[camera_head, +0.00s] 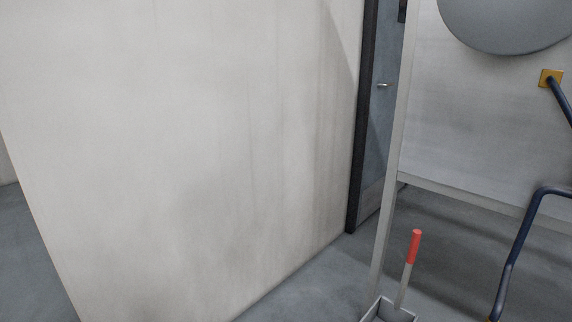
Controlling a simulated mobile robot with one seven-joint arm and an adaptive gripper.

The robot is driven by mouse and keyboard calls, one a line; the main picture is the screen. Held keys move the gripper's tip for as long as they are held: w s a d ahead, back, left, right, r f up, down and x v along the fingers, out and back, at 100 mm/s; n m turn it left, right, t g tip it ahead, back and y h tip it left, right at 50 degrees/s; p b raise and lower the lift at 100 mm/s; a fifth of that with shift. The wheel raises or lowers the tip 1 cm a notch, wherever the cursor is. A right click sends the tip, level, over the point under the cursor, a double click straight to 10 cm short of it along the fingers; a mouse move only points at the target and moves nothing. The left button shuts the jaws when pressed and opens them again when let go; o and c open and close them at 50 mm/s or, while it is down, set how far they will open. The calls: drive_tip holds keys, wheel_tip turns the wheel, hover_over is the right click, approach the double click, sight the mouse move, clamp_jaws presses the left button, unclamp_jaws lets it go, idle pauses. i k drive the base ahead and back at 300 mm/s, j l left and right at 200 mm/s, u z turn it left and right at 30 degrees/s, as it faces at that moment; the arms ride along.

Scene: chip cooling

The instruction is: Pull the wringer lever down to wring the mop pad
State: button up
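A lever with a red grip (414,247) and a grey shaft (403,286) stands nearly upright, tilted slightly to the right, at the lower right of the head view. Its lower end meets a grey box-like container (377,308), which looks like the wringer. The bottom edge of the picture cuts the container off. No mop pad shows. My gripper is not in the picture.
A large pale wall panel (200,150) fills the left and middle. A dark-framed door (378,120) stands behind it. At the right are a grey panel (480,120) with a round grey disc (505,18), and a dark blue bent tube (520,240). Grey floor (455,260) shows between them.

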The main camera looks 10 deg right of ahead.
sight(388, 310)
drive_tip(key=i+l, duration=0.2)
drive_tip(key=i, duration=0.3)
drive_tip(key=z, duration=1.6)
drive_tip(key=i, duration=0.05)
